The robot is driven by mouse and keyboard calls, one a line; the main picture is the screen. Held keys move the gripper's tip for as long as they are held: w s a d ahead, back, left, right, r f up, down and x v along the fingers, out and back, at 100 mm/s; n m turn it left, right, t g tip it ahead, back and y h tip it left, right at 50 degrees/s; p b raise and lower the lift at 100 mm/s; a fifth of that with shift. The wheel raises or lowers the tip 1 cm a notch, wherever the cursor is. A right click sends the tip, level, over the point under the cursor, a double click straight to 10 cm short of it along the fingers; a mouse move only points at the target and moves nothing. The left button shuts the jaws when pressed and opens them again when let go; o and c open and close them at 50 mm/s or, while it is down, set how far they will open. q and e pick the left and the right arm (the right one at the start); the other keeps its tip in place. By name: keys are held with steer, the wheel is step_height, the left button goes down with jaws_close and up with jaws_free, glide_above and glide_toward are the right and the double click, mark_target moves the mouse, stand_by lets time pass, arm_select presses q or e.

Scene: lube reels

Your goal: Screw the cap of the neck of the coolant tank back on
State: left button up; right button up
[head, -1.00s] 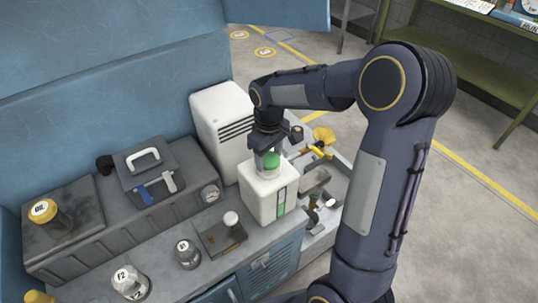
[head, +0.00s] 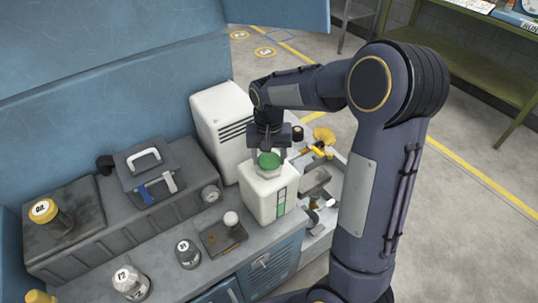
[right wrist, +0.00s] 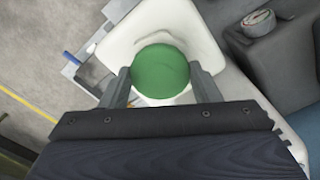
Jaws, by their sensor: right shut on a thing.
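The coolant tank (head: 262,203) is a white box with a green level strip on its front, standing on the right end of the grey bench. A round green cap (head: 268,160) sits at the tank's neck, on top. My right gripper (head: 268,157) comes down over it from above, its fingers on either side of the cap. In the right wrist view the green cap (right wrist: 161,72) lies between the two fingers, over the white tank (right wrist: 120,50). The gripper is shut on the cap. The neck under the cap is mostly hidden. My left gripper is not in view.
A white louvred unit (head: 222,115) stands just behind the tank. A tray (head: 318,225) with a yellow funnel (head: 324,136) and small parts lies to its right. A small dark tray (head: 222,238) and canisters (head: 187,254) stand to the left.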

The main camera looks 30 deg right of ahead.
steer(key=m, duration=0.4)
steer(key=shift+r+p, duration=0.1)
steer(key=shift+p, duration=0.25)
steer(key=shift+m, duration=0.6)
steer(key=m+p, duration=0.1)
steer(key=m, duration=0.2)
steer(key=shift+m, duration=1)
steer(key=m+p, duration=0.2)
steer(key=m, duration=0.1)
steer(key=shift+m, duration=1.1)
